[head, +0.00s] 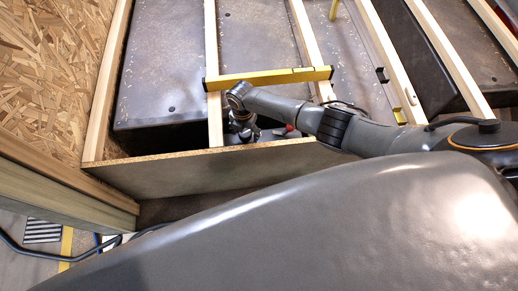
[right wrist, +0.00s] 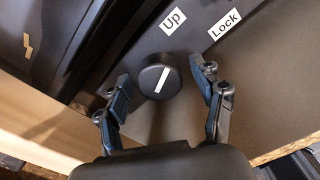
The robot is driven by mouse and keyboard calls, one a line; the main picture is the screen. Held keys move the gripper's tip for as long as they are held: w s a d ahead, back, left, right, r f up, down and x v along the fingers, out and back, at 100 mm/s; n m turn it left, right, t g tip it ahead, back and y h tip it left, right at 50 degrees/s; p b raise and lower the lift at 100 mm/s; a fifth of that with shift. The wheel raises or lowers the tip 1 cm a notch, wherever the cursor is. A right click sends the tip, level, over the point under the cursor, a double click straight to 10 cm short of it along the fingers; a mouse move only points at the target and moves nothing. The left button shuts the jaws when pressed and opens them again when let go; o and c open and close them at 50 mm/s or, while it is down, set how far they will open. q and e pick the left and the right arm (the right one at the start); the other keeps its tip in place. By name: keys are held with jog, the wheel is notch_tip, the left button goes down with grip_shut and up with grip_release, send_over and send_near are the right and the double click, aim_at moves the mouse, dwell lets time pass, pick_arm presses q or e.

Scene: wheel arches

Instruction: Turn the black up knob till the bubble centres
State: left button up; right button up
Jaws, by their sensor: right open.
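The black up knob (right wrist: 157,80) shows in the right wrist view, round, with a white line slanting toward the upper right. A white "Up" label (right wrist: 172,21) sits just above it. My right gripper (right wrist: 162,88) is open, with one finger on each side of the knob; I cannot tell whether either touches it. In the head view my right gripper (head: 243,132) reaches down behind the wooden edge, and the knob is hidden there. A yellow spirit level (head: 285,76) lies across the wooden slats; its bubble is too small to read. My left gripper is not in view.
A "Lock" label (right wrist: 224,24) is on the panel right of the "Up" label. A wooden board (head: 195,172) forms the frame's near edge. Light slats (head: 213,45) run over dark wheel arches (head: 160,75). A chipboard wall (head: 45,80) stands at the left.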

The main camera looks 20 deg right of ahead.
aim_at(245, 132)
jog(key=n, duration=0.3)
jog(key=shift+f+b, duration=0.1)
jog(key=shift+b, duration=0.3)
notch_tip(245, 132, up, 14)
jog(key=p, duration=0.5)
jog(key=s+a+f+m+t+y+p, duration=0.1)
jog(key=s+a+m+y+p, duration=0.15)
jog(key=s+a+m, duration=0.65)
jog(key=s+d+f+m+t+p, duration=0.1)
jog(key=s+d+f+m+p, duration=0.2)
jog(key=m, duration=0.7)
jog(key=s+d+f, duration=0.2)
jog(key=s+d, duration=0.2)
jog(key=shift+s+d, duration=0.15)
jog(key=shift+f+h, duration=0.1)
jog(key=shift+h, duration=0.15)
